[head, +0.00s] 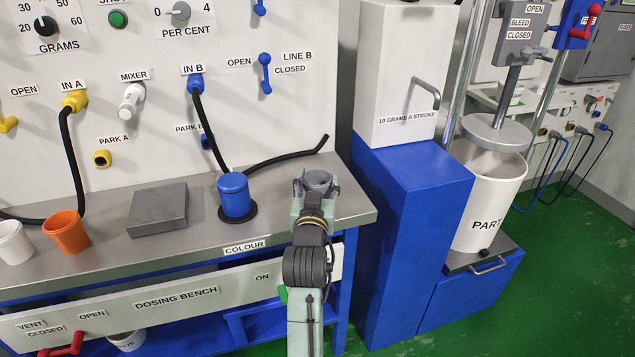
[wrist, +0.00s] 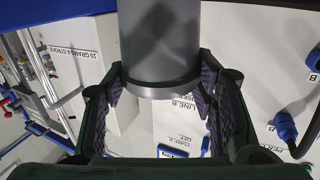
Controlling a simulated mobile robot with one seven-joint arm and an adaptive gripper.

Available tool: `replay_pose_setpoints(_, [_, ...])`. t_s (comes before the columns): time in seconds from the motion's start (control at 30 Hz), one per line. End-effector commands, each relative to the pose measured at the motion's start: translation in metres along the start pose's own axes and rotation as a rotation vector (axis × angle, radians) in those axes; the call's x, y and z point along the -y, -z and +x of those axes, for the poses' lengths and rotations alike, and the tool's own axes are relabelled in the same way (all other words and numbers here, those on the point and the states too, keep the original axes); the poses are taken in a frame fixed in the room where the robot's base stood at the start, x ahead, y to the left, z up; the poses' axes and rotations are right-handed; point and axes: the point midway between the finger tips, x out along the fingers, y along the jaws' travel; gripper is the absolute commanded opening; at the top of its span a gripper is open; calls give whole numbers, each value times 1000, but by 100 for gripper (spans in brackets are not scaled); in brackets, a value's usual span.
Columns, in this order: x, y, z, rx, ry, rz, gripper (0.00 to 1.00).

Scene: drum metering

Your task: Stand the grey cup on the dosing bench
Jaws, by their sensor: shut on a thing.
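The grey cup (head: 318,179) is between the fingers of my gripper (head: 315,195), which is shut on it. In the head view the cup shows over the right end of the top of the dosing bench (head: 285,222); I cannot tell whether its base touches the top. My gripper hides the cup's lower part there. In the wrist view the cup (wrist: 160,42) is a dark grey cylinder with a rim, held between the two padded fingers (wrist: 161,85).
A blue lidded pot (head: 235,194) on a black ring, a grey block (head: 158,210), an orange cup (head: 66,232) and a white cup (head: 14,243) stand on the bench. A black hose (head: 290,157) lies behind my gripper. A blue and white cabinet (head: 410,200) stands to the right.

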Motion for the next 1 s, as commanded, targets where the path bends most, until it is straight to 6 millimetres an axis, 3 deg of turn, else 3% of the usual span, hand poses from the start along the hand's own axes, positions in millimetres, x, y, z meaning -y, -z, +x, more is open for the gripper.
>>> replay_pose_setpoints(0.13, [0,-4,0,-1,0,0,18])
replay_pose_setpoints(0.17, [0,-3,0,0,0,0,54])
replay_pose_setpoints(0.43, [0,-3,0,0,0,0,72])
replay_pose_setpoints(0.8, [0,2,0,-1,0,0,72])
replay_pose_setpoints(1.0, [0,-2,-29,-1,0,-1,72])
